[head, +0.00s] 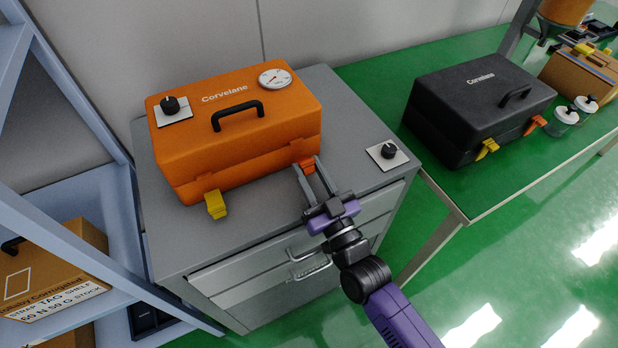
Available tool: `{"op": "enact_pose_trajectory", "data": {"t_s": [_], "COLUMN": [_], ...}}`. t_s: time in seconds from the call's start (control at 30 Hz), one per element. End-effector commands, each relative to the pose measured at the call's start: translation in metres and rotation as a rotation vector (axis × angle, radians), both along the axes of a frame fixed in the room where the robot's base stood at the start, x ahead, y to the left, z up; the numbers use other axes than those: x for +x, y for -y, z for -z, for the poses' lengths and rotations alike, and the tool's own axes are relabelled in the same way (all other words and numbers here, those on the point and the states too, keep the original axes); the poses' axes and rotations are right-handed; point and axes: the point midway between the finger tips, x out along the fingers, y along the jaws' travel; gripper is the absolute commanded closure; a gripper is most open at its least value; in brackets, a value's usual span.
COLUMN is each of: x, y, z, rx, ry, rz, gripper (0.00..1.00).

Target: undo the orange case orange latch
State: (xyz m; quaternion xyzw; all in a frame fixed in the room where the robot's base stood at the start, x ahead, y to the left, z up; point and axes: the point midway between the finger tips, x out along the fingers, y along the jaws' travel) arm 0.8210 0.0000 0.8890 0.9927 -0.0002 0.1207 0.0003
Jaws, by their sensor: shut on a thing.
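The orange case (235,166) stands closed on top of a grey drawer cabinet (335,95). Its lid carries a black handle, a black knob and a round dial. The orange latch (307,165) is at the right end of the case's front face. My gripper (308,170) reaches in from the lower right, its two fingers shut on the orange latch. The fingers partly hide the latch, so its exact angle is hard to see. A yellow latch (215,204) sits at the left end of the same front face and sticks outward.
A black case (470,100) with yellow and orange latches stands on a green-topped table (385,80) at right. A black knob on a white plate (388,153) lies right of my gripper. Shelving (70,245) with cardboard boxes stands at left.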

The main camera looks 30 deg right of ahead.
Motion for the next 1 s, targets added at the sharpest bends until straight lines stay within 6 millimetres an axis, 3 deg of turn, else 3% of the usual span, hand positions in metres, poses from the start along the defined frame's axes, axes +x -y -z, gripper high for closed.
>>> {"op": "enact_pose_trajectory", "data": {"t_s": [0.47, 0.5, 0.57, 0.87, 1.0], "x": [-0.001, -0.001, -0.001, -0.001, -0.011], "y": [0.001, 0.001, 0.001, 0.000, 0.000], "z": [0.001, 0.001, 0.001, 0.001, 0.005], "rx": [0.000, 0.000, 0.000, 0.000, -0.001], "ry": [0.020, 0.020, 0.020, 0.019, 0.017], "rz": [0.000, 0.000, 0.000, 0.000, 0.000], "gripper": [1.00, 0.64, 0.53, 0.53, 0.53]}}
